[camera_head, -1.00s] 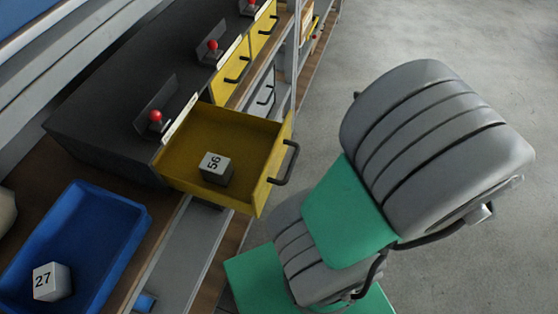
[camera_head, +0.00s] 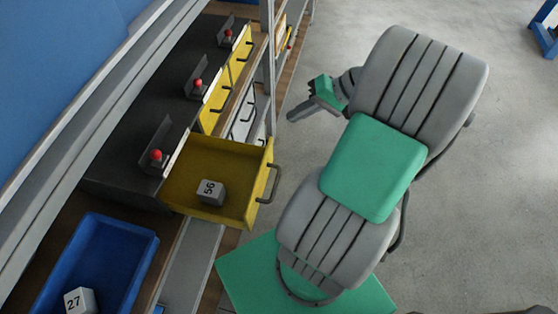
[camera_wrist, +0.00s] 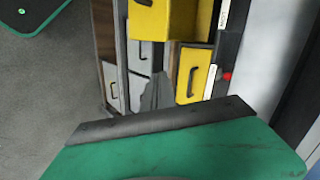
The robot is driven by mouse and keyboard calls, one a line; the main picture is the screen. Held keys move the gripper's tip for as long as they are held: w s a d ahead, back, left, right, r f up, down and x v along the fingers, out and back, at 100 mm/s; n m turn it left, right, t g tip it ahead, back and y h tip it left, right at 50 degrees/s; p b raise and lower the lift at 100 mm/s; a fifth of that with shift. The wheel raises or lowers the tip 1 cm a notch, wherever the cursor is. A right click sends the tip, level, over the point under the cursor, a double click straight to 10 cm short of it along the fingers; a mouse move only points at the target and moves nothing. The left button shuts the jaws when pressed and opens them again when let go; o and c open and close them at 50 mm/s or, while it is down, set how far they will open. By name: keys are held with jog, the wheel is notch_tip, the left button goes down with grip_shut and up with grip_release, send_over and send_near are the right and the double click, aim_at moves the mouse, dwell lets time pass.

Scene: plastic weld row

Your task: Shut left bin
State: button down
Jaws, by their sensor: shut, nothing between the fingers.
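The left bin (camera_head: 232,215) is a yellow drawer, pulled well out from the dark cabinet. It has a dark handle (camera_head: 270,183) on its front, and a grey cube marked 56 (camera_head: 210,192) lies inside. My gripper (camera_head: 294,116) is shut and empty, up and to the right of the open drawer and apart from its handle. In the wrist view, the gripper (camera_wrist: 156,92) shows in front of the drawer fronts, and a protruding yellow drawer (camera_wrist: 152,20) is at the top.
Two more yellow drawers (camera_head: 212,110) farther along the row look closed, with red knobs (camera_head: 199,84) above. A grey drawer (camera_head: 243,112) is below them. A blue tray (camera_head: 140,262) with a cube marked 27 (camera_head: 80,300) sits nearer. A grey post (camera_head: 268,60) stands beside the row. Open floor lies right.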

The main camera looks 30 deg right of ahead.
jog(key=s+f+n+g, duration=0.1)
jog(key=s+n+g, duration=0.25)
jog(key=n, duration=1.15)
jog(key=s+n+g, duration=0.2)
jog(key=s+n, duration=0.3)
jog(key=n, duration=1.1)
jog(key=shift+t, duration=0.25)
jog(key=w+a+f, duration=0.1)
jog(key=a+f, duration=0.1)
jog(key=a, duration=0.1)
jog(key=w+a+f, duration=0.1)
jog(key=a+f, duration=0.2)
jog(key=w+a+f, duration=0.1)
jog(key=a+f, duration=0.1)
jog(key=f, duration=0.1)
jog(key=shift+w+a+f+p, duration=0.1)
jog(key=shift+a+f+p, duration=0.05)
jog(key=shift+a+p, duration=0.25)
